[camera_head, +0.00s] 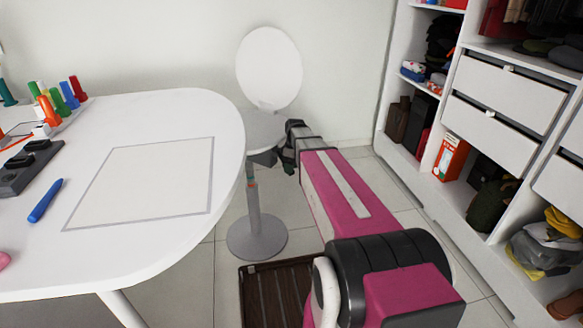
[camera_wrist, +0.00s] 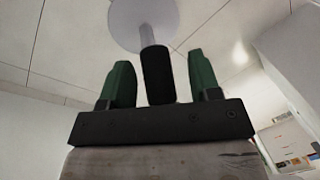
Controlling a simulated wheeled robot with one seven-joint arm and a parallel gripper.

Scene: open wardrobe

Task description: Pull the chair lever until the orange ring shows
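The chair has a white round panel (camera_head: 269,68), a grey post (camera_head: 252,208) and a round grey base (camera_head: 257,238). A dark grey part (camera_head: 262,158) sticks out at the top of the post, close to my gripper (camera_head: 289,158); I cannot tell whether it is the lever. A small coloured mark shows on the post, too small to tell if it is the orange ring. In the wrist view my gripper (camera_wrist: 160,90) has its two green fingers apart. A dark cylinder (camera_wrist: 157,75) joined to a pale rod shows between them, with gaps on both sides.
A white table (camera_head: 200,240) with coloured pegs (camera_head: 62,98) and a blue pen (camera_head: 45,200) stands left of the chair. The open wardrobe (camera_head: 470,110) with drawers stands on the right. A brown slatted mat (camera_head: 280,290) lies on the floor before the chair.

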